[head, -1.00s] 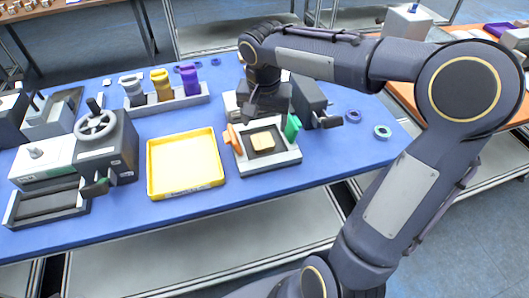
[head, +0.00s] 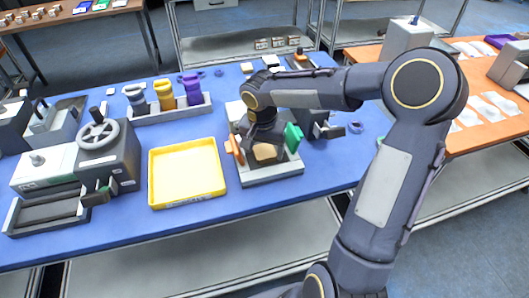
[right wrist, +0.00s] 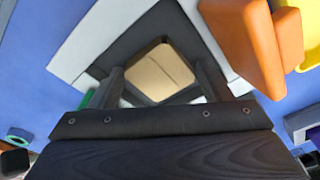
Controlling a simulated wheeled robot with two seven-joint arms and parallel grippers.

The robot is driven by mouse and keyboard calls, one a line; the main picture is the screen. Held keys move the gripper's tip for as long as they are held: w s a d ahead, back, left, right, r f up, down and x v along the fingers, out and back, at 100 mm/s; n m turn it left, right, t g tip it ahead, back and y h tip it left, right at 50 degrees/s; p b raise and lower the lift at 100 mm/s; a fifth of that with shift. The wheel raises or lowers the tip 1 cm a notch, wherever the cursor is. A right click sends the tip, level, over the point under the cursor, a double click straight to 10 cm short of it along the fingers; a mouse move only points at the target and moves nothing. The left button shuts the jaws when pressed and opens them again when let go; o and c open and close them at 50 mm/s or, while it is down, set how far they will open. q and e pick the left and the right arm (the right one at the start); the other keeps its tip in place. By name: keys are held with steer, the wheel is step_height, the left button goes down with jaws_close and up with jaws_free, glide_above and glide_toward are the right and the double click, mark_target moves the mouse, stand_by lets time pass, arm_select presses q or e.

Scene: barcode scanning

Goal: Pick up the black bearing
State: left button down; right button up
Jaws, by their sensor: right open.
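My right gripper (head: 266,140) is low over the grey fixture tray (head: 272,175). Its fingers are open on either side of the tan block (head: 268,153), which sits in the fixture's dark square recess. The right wrist view shows the same tan block (right wrist: 157,73) between the two dark fingers (right wrist: 163,84); I cannot tell whether they touch it. An orange piece (head: 234,150) and a green piece (head: 293,138) flank the block. I cannot make out a black bearing for certain in either view. My left gripper is not in view.
A yellow tray (head: 187,195) lies left of the fixture. A machine with a handwheel (head: 98,133) stands further left. A rack holds grey, yellow and purple parts (head: 192,88) behind. A purple ring (head: 356,127) lies on the blue table to the right.

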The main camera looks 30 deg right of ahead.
steer(key=c, duration=1.2)
